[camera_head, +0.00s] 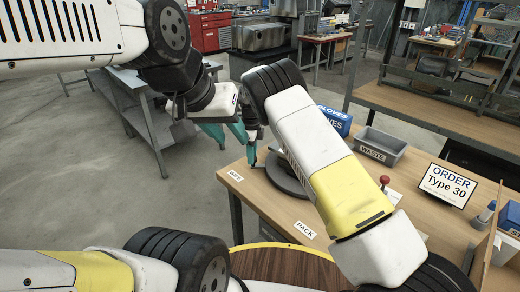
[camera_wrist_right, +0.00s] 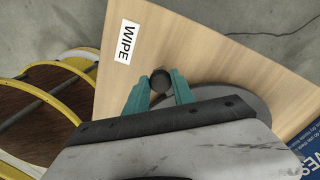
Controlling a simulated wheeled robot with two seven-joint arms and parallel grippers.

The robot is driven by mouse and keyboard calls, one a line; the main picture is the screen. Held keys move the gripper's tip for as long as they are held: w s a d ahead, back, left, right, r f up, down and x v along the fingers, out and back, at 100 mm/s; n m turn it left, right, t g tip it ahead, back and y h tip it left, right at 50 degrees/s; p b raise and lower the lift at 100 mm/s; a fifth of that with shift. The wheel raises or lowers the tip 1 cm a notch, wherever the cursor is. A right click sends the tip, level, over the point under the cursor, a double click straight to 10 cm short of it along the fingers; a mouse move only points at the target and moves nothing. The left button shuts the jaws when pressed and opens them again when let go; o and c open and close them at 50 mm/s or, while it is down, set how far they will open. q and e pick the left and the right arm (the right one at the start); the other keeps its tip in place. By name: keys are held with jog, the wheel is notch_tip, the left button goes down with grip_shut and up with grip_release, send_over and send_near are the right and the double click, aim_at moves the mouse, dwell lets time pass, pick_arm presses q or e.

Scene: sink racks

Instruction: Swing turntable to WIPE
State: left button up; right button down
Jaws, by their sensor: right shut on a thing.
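The turntable is a grey disc (camera_head: 288,183) on the wooden bench, largely hidden behind my right arm in the head view. It also shows in the right wrist view (camera_wrist_right: 243,107), partly behind the gripper body. A dark round peg (camera_wrist_right: 160,80) stands at its edge. My right gripper (camera_wrist_right: 160,88) is shut on this peg, with one teal finger on each side; it also shows in the head view (camera_head: 252,152). The WIPE label (camera_wrist_right: 126,42) lies on the bench beside the peg. My left gripper (camera_head: 212,130) is above and left of the right one; its fingers are partly hidden.
A PACK label (camera_head: 306,230) lies near the bench's front edge. A grey WASTE bin (camera_head: 380,147), a blue glove box (camera_head: 335,121), a red knob (camera_head: 384,181) and an ORDER Type 30 sign (camera_head: 447,185) stand further right. A round wooden top (camera_head: 285,266) is below the bench edge.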

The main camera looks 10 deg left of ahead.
jog(key=shift+w+a+r+m, duration=0.15)
jog(key=shift+w+m, duration=0.35)
jog(key=shift+w, duration=0.5)
jog(key=c, duration=1.1)
grip_release()
jog(key=shift+o, duration=0.2)
notch_tip(320, 180, up, 8)
jog(key=shift+f, duration=0.2)
jog(key=shift+r, duration=0.1)
